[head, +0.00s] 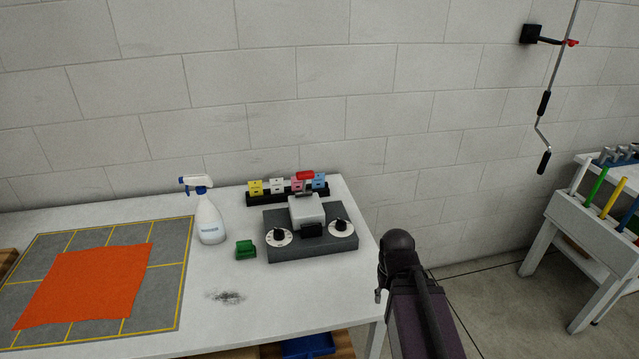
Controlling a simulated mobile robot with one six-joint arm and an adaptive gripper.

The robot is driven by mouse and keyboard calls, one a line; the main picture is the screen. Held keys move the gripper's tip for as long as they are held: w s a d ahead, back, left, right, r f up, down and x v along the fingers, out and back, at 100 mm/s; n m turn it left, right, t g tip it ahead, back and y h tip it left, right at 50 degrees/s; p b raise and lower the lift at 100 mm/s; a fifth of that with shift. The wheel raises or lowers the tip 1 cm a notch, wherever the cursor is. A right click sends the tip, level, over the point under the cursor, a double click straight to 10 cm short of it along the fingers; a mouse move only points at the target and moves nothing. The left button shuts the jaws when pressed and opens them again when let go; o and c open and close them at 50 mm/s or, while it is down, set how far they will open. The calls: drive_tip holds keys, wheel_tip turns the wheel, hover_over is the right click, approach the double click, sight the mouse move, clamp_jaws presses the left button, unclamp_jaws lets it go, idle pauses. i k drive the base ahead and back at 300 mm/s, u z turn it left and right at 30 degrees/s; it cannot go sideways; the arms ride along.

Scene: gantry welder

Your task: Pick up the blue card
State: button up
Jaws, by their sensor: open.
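The blue card (319,181) stands upright at the right end of a black card holder (262,200) at the back of the white table. Yellow (255,188), white (277,186) and pink (297,185) cards stand to its left in the same holder. A red handle-like part (305,175) shows in front of the pink and blue cards and hides some of them. Part of my dark arm rises at the lower right, beside the table's right edge. My gripper's fingers are not visible.
A grey control box (285,244) with two dials stands just in front of the holder. A spray bottle (209,222), a green block (245,250) and an orange cloth (85,287) on a grey mat (172,262) are to its left. The table's front right is clear.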

sight(318, 181)
drive_tip(key=z, duration=0.05)
drive_tip(key=i, duration=0.9)
drive_tip(key=u, duration=0.05)
